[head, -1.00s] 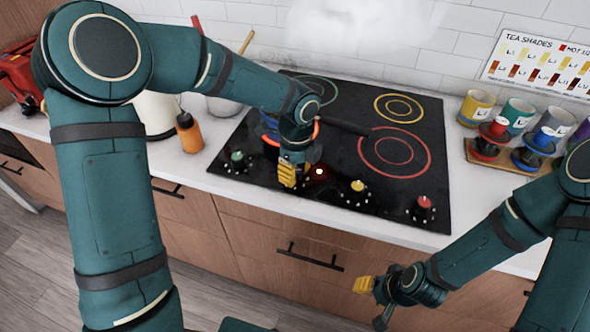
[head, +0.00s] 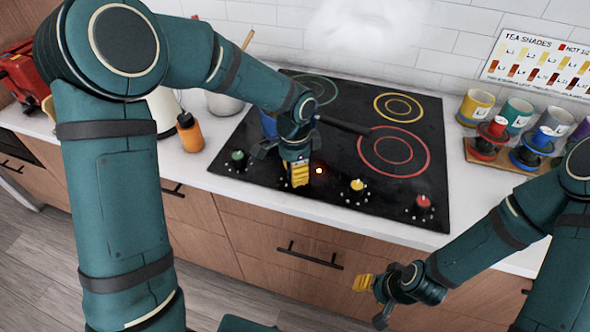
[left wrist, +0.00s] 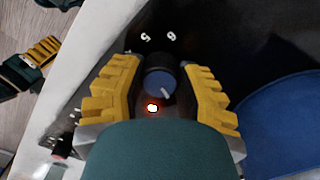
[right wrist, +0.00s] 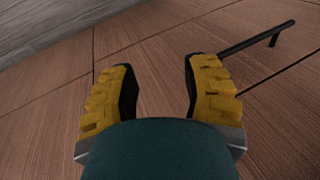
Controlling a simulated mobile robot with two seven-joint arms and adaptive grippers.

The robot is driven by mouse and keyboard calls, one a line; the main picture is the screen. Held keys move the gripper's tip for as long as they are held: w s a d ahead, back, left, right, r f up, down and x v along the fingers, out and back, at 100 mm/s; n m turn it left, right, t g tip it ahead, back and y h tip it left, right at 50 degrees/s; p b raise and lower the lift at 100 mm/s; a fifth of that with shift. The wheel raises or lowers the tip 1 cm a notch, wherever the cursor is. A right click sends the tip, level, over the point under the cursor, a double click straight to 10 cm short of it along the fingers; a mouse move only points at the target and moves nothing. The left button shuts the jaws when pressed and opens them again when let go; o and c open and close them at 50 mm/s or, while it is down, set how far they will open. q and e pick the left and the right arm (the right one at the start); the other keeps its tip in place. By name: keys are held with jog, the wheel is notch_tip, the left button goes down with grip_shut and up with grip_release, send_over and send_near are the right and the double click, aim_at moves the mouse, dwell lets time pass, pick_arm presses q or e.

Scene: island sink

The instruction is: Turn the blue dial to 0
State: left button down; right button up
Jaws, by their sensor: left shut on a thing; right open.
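The blue dial (left wrist: 160,82) sits between the yellow fingers of my left gripper (left wrist: 162,75), which is shut on it. The dial's pale pointer points to the lower right in the left wrist view, and two printed digits show above it. In the head view my left gripper (head: 297,175) is at the front of the black cooktop (head: 310,200) and hides the dial. An orange indicator light (head: 319,170) glows beside it. My right gripper (head: 370,300) is open and empty in front of the drawers; its spread fingers also show in the right wrist view (right wrist: 158,95).
A blue pot (head: 268,125) with a black handle (head: 345,125) stands behind my left gripper. Green (head: 238,158), yellow (head: 357,187) and red (head: 423,203) dials line the cooktop's front. An orange bottle (head: 190,133) stands left; cups (head: 476,107) stand right.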

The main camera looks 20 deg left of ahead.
pick_arm(q)
jog(key=shift+n, duration=1.4)
jog(key=c, duration=0.6)
grip_release()
jog(key=r, duration=1.2)
jog(key=shift+w+a, duration=0.2)
